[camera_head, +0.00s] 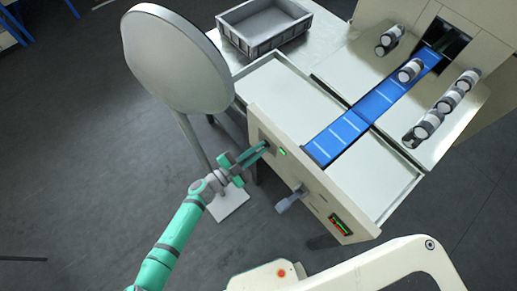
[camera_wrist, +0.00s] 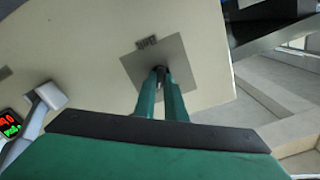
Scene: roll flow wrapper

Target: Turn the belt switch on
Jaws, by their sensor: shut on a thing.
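The belt switch sits on a grey square plate marked "Belt" (camera_wrist: 172,56) on the cream front panel of the machine (camera_head: 318,190). My gripper (camera_head: 264,147) reaches this panel near its upper left end in the head view. In the wrist view, my gripper's two green fingers (camera_wrist: 163,74) are closed together at the plate, with a small dark knob (camera_wrist: 161,76) between their tips. The fingers hide most of the knob, so its turn angle cannot be read. A small green light (camera_head: 283,152) glows on the panel beside the fingertips.
A grey lever handle (camera_head: 290,200) sticks out of the panel, and a red-and-green display (camera_head: 341,226) sits farther along. A blue conveyor belt (camera_head: 340,132) runs behind the panel. A large round disc on a stand (camera_head: 175,60) is close to my arm. A grey crate (camera_head: 264,48) stands behind.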

